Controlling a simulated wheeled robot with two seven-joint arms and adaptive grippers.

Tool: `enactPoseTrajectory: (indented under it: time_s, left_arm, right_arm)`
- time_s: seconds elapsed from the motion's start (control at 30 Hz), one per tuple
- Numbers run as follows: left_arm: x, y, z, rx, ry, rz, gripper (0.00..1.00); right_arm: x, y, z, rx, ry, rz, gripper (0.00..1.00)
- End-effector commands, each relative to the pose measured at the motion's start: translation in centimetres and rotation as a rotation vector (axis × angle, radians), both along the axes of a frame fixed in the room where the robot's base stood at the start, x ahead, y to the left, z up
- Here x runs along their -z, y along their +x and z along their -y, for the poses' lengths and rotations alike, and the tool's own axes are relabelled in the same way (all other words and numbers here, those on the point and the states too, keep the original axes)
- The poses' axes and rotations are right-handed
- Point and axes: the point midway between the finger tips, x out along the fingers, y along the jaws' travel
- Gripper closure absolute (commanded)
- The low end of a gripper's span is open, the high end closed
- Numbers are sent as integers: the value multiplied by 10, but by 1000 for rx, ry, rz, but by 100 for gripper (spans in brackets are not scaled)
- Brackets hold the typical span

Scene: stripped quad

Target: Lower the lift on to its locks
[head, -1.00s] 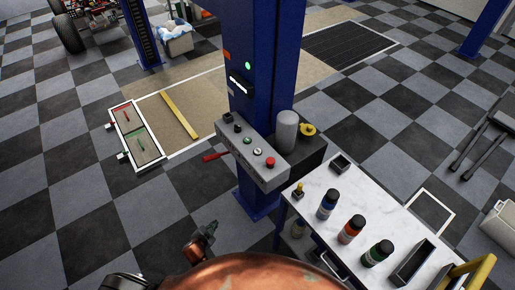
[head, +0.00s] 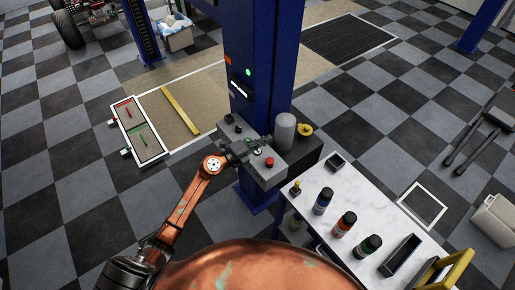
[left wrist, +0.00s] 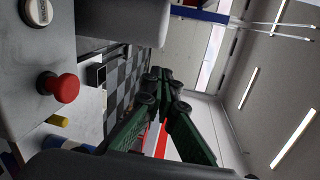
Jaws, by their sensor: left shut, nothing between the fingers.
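The blue lift post (head: 262,60) stands at centre, with a green light and a small display on its face. The grey control box (head: 262,176) on it carries a black knob (head: 228,119), a red mushroom button (head: 269,162) and smaller buttons between. My left gripper (head: 266,141) is shut and empty, reaching across the top of the box and covering part of the middle controls. Contact cannot be told. In the left wrist view the red button (left wrist: 57,88) and a white labelled button (left wrist: 38,12) lie left of the gripper (left wrist: 163,76). My right gripper is out of view.
A white-topped cart (head: 325,200) with several bottles and trays stands right of the post.

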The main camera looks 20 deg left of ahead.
Motion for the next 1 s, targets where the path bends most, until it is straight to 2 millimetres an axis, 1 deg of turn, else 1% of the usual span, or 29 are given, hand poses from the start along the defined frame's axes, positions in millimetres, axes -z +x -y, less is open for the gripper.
enactPoseTrajectory:
  time_s: [0.03, 0.07, 0.13, 0.2, 0.3, 0.4, 0.5, 0.57, 0.87, 1.0]
  left_arm:
    - [-9, 4, 10, 69, 135, 4, 100]
    - [-8, 5, 14, 101, 213, -3, 100]
    - [-2, 10, 12, 151, 385, -32, 100]
    - [4, 16, 0, 171, 533, -69, 100]
    - [8, 23, -23, 168, 689, -121, 100]
    - [10, 28, -40, 154, 781, -159, 100]
    - [10, 30, -49, 145, 819, -178, 100]
    - [11, 30, -50, 144, 826, -182, 100]
    - [12, 30, -50, 145, 824, -181, 100]
    - [17, 30, -50, 145, 823, -181, 100]
  right_arm:
    - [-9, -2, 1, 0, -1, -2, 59]
    - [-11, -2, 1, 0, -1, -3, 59]
    - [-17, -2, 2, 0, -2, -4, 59]
    - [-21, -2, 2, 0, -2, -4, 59]
    - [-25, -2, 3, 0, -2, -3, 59]
    - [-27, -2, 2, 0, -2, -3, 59]
    - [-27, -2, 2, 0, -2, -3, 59]
    - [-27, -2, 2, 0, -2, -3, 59]
    - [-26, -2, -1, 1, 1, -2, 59]
    - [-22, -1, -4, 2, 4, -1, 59]
